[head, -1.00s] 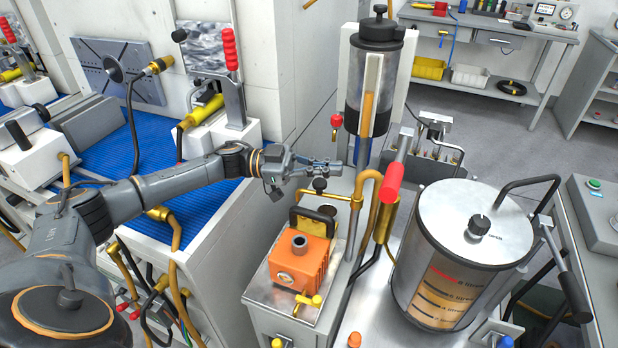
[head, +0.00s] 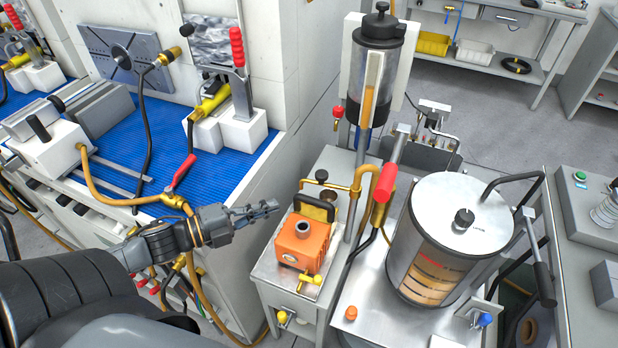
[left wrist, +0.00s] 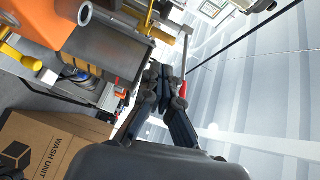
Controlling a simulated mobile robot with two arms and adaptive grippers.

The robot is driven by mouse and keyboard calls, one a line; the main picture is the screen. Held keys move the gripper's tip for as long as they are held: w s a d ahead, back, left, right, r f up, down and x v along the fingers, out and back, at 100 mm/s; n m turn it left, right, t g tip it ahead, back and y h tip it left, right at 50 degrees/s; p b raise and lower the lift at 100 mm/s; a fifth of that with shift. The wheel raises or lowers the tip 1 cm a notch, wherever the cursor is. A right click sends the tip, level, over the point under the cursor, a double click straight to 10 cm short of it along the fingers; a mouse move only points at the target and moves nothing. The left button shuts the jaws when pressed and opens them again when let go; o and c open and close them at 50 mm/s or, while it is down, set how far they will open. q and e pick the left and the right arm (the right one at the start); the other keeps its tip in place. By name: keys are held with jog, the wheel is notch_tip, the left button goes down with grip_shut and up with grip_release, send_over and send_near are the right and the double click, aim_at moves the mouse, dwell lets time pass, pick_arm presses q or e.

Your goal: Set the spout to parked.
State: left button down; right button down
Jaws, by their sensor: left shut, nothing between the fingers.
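A thin black bent tube (head: 139,120) with a brass nozzle (head: 168,57) stands over the blue mat at the back left. It looks like the spout, but no label shows, so I cannot be sure. My left gripper (head: 272,208) is shut and empty, pointing right, left of the orange unit (head: 302,247) and its black handle. It appears apart from them. In the left wrist view the closed fingers (left wrist: 167,82) show at the centre, with a red handle close behind their tips. My right gripper is not in view.
A red-handled lever (head: 180,172) rises from a brass fitting at the blue mat's (head: 215,160) front edge. A steel tank (head: 450,240) stands right of the orange unit. A clear cylinder (head: 376,75) stands behind. The left wrist view shows a carton (left wrist: 45,145) marked WASH UNIT.

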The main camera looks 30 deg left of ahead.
pick_arm(q)
jog(key=p, duration=0.1)
send_near(328, 185)
jog(key=w+d+r, duration=0.2)
jog(key=d+r, duration=0.1)
jog(key=shift+w+a+f, duration=0.15)
jog(key=shift+w, duration=0.65)
